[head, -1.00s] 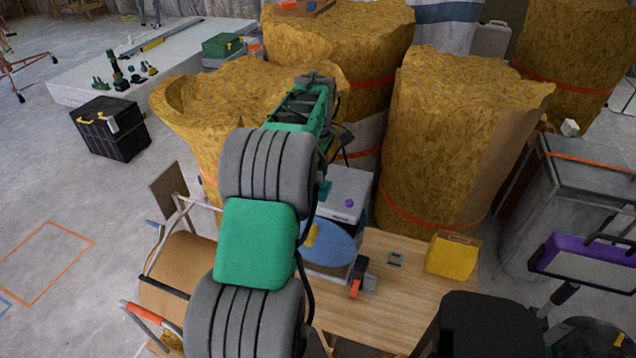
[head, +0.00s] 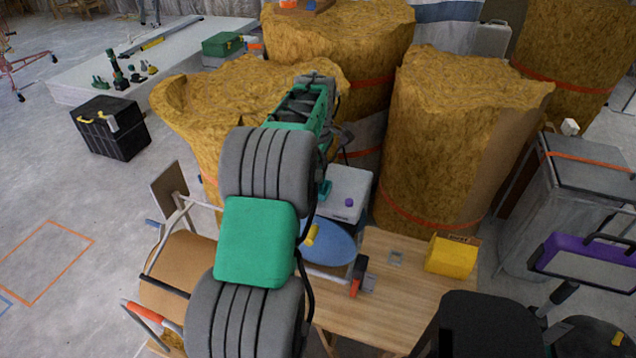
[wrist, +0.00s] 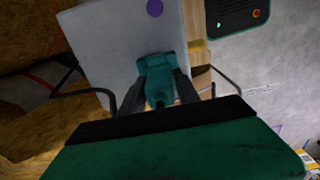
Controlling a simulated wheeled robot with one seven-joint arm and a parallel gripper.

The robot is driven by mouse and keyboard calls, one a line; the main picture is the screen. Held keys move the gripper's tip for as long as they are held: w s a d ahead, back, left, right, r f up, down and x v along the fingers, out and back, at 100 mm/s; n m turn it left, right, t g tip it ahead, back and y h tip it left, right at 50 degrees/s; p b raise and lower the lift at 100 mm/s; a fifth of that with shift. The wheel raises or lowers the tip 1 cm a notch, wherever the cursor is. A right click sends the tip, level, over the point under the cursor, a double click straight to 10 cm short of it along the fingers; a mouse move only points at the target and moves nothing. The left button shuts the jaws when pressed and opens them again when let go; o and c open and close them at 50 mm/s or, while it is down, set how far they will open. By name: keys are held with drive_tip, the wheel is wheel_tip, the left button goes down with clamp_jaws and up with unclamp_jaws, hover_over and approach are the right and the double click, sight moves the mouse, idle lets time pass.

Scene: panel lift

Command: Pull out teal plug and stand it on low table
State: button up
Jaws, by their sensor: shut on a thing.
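The teal plug (wrist: 157,82) shows in the middle of the wrist view, against a pale grey box (wrist: 105,45) with a purple dot. My gripper (wrist: 163,92) is shut on it, a dark finger on each side. Whether the plug's far end still sits in the box cannot be told. In the head view, a small teal part (head: 324,191) shows beside the pale box (head: 348,188), partly behind my arm. A low wooden table (head: 405,290) stands in front of the box.
A blue oval (head: 335,247) lies by my arm. Large yellow insulation rolls (head: 445,140) stand behind. Bare wood shows at the table's front.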

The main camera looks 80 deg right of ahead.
clamp_jaws()
drive_tip(key=shift+r, duration=0.2)
idle(0.3)
drive_tip(key=shift+d+r+p, duration=0.1)
drive_tip(key=shift+r+p, duration=0.3)
drive_tip(key=shift+p, duration=0.05)
drive_tip(key=shift+r, duration=0.2)
drive_tip(key=shift+r+p, duration=1.85)
drive_tip(key=shift+r, duration=0.35)
